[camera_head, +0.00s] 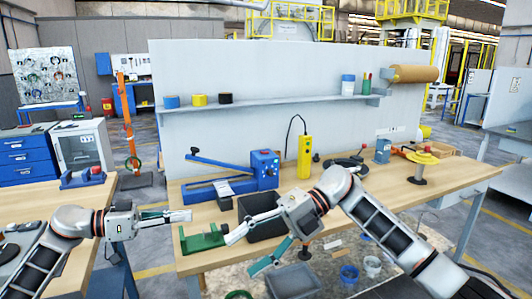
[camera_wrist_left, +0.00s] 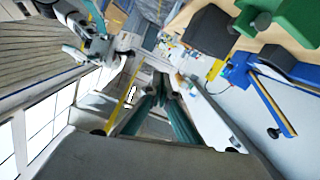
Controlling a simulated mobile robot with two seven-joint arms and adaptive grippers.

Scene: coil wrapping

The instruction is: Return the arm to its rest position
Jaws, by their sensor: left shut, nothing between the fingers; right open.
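The right arm bends across the front of the bench and partly hides the bin.
A blue machine (camera_head: 264,168) with a long lever stands behind the bin. A grey tray (camera_head: 293,281) and small buckets lie below the bench. The floor gap left of the bench is open.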

